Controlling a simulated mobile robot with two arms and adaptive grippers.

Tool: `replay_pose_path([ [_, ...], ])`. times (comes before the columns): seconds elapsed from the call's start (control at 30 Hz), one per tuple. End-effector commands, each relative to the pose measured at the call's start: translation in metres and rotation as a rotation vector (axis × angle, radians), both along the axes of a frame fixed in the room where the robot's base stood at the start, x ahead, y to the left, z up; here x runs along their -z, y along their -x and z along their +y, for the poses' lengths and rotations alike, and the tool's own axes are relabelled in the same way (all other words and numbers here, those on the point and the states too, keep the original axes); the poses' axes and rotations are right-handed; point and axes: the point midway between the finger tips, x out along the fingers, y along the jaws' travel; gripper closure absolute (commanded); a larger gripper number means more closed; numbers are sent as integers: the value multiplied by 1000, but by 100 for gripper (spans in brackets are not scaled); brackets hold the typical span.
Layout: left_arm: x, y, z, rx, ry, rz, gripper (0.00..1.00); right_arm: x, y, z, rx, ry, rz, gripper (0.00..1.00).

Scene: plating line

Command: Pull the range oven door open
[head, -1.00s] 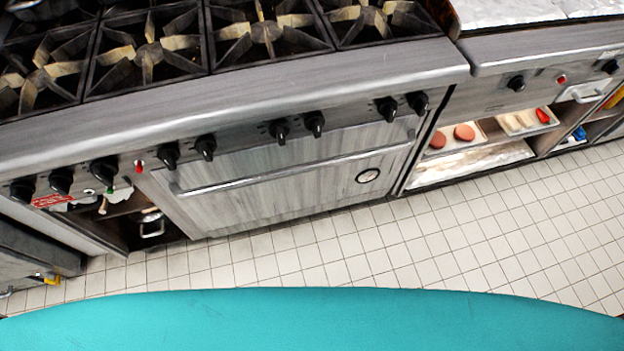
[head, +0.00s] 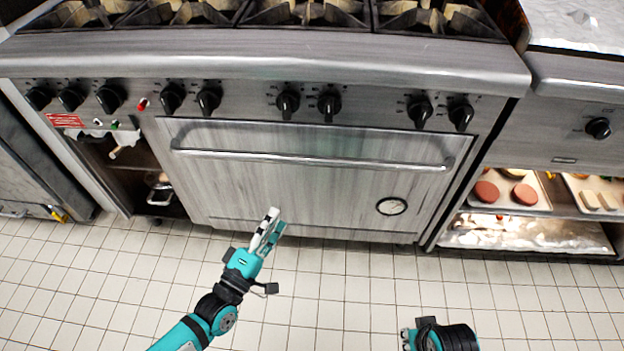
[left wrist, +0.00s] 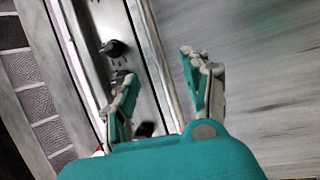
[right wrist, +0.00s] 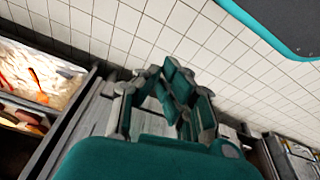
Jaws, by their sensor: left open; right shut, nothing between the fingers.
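The range oven door (head: 290,190) is a shut grey steel panel with a round dial at its lower right. Its long horizontal handle (head: 310,160) runs along the top. My left gripper (head: 276,220) is open and empty, in front of the door and below the handle in the head view. In the left wrist view its fingers (left wrist: 157,64) point toward the bright handle bar (left wrist: 148,45), with no clear contact. My right gripper (right wrist: 165,85) is shut and empty. In the head view only part of it shows at the bottom right.
Black knobs (head: 288,104) line the panel above the door. An open compartment with a pan (head: 158,190) is at left. Shelves with food trays (head: 510,190) are at right. Tiled floor (head: 340,290) is clear in front.

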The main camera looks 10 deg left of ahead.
Motion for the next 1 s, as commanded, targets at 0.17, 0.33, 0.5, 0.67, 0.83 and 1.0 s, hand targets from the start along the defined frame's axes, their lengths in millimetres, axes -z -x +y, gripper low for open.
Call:
replay_pose_path([
  [0.17, -11, -10, -5, 7, 40, -15, 51, -8, 0, 0, 1, -1, -5, 100],
  [0.33, -16, -37, -17, 6, 39, -16, 51, -14, 0, 0, 1, -1, -10, 100],
  [0.5, -22, -72, -32, 6, 37, -15, 51, -24, 1, -1, 2, -1, -16, 100],
  [0.67, -29, -103, -45, 6, 36, -14, 51, -36, 3, -1, 2, -1, -22, 100],
  [0.83, -34, -132, -58, 6, 35, -12, 51, -50, 5, -2, 3, -1, -30, 100],
  [1.0, -37, -151, -65, 7, 33, -12, 51, -61, 8, -2, 5, -1, -35, 100],
])
